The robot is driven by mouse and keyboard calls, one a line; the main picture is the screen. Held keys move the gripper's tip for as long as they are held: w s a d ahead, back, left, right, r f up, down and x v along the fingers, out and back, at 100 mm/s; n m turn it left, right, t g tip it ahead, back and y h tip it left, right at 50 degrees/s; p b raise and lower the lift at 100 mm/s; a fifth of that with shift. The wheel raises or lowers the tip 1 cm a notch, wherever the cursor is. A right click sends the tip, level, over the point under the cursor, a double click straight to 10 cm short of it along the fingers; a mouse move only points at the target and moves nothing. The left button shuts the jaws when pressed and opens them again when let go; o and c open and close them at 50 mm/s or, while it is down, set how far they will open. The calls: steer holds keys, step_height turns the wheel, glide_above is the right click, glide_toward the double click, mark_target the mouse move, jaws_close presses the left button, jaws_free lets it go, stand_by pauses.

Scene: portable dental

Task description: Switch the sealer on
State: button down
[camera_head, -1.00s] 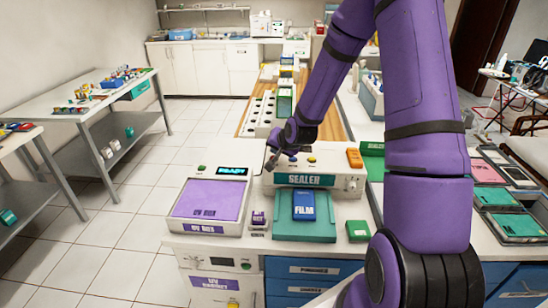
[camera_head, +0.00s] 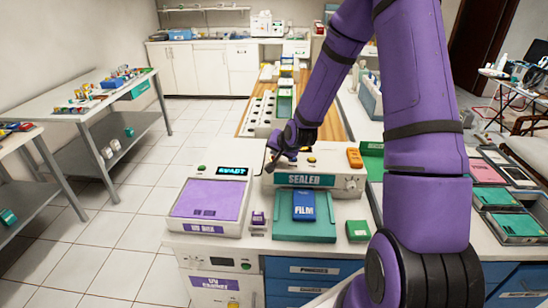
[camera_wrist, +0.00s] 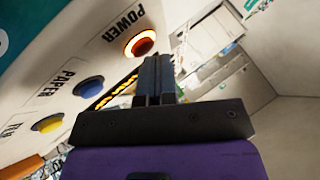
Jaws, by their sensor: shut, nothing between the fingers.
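The sealer (camera_head: 313,180) is a white box with a teal name label, standing on the counter behind a teal tray with a blue FILM box. In the wrist view its panel holds a red-orange POWER button (camera_wrist: 140,43), which looks lit, a blue PAPER button (camera_wrist: 88,86) and a yellow FILM button (camera_wrist: 47,124). My gripper (camera_wrist: 155,62) is shut and empty, its fingertips close beside the POWER button; I cannot tell whether they touch it. In the head view my gripper (camera_head: 270,163) is at the sealer's left top edge, and the POWER button is hidden there.
The UV box (camera_head: 207,203) with a purple lid stands left of the sealer. An orange block (camera_head: 354,158) sits on the sealer's right top. A small green box (camera_head: 357,230) stands right of the teal tray (camera_head: 305,231). Open floor lies to the left.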

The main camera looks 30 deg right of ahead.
steer(key=shift+r, duration=0.35)
steer(key=shift+r, duration=3)
